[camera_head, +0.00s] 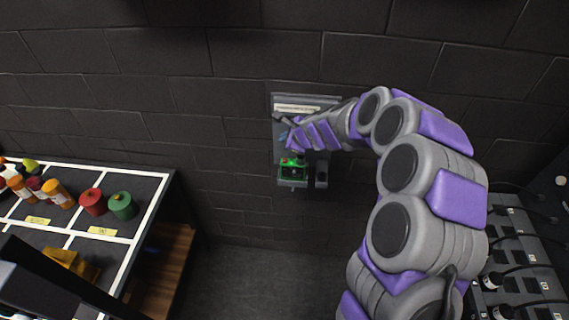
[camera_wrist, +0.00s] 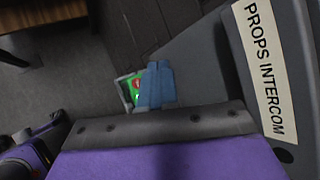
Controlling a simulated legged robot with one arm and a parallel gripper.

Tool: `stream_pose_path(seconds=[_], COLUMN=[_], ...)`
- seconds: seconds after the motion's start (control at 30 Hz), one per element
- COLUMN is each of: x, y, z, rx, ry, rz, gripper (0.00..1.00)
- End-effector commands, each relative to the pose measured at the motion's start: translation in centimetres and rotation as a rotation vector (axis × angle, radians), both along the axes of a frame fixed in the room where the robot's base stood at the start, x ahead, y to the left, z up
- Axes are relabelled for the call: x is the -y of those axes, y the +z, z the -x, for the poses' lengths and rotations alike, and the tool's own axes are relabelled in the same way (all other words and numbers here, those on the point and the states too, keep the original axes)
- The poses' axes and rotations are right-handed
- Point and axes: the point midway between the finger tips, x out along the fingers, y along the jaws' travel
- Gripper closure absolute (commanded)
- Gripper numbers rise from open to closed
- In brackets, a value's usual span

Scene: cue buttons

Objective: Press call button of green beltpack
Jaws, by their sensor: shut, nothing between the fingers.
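The green beltpack (camera_head: 293,173) hangs low on a grey panel (camera_head: 278,130) on the dark brick wall. It is a small box with a lit green top face. In the wrist view a bit of the beltpack (camera_wrist: 134,87) shows, with green and a small red spot, partly hidden behind the fingers. My gripper (camera_head: 296,150) is shut and empty, just above the beltpack's top. In the wrist view its bluish fingertips (camera_wrist: 158,82) overlap the beltpack's right side. I cannot tell whether they touch it. The call button itself is not clearly visible.
The panel has a "PROPS INTERCOM" label (camera_wrist: 263,65). A dark item (camera_head: 321,174) hangs right of the beltpack. A table (camera_head: 150,195) with several coloured containers stands at left. Cabled equipment (camera_head: 520,250) stands at right. Floor between is clear.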

Motion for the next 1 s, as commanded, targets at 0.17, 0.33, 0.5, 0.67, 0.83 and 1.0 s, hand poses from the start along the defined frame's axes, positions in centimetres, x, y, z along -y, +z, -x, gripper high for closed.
stream_pose_path(seconds=[0.17, 0.33, 0.5, 0.67, 0.83, 1.0], x=[0.0, 0.0, -0.1, -0.1, 0.0, 0.0], y=[-2.7, -4.8, -6.3, -6.8, -6.7, -6.7], z=[0.0, 0.0, 0.0, 0.0, 0.0, 0.0], rx=[0.000, 0.000, 0.000, 0.000, 0.000, 0.000], ry=[0.000, 0.000, 0.000, 0.000, 0.001, 0.000], rz=[0.000, 0.000, -0.001, 0.000, 0.001, 0.000], gripper=[1.00, 1.00, 1.00, 1.00, 1.00, 1.00])
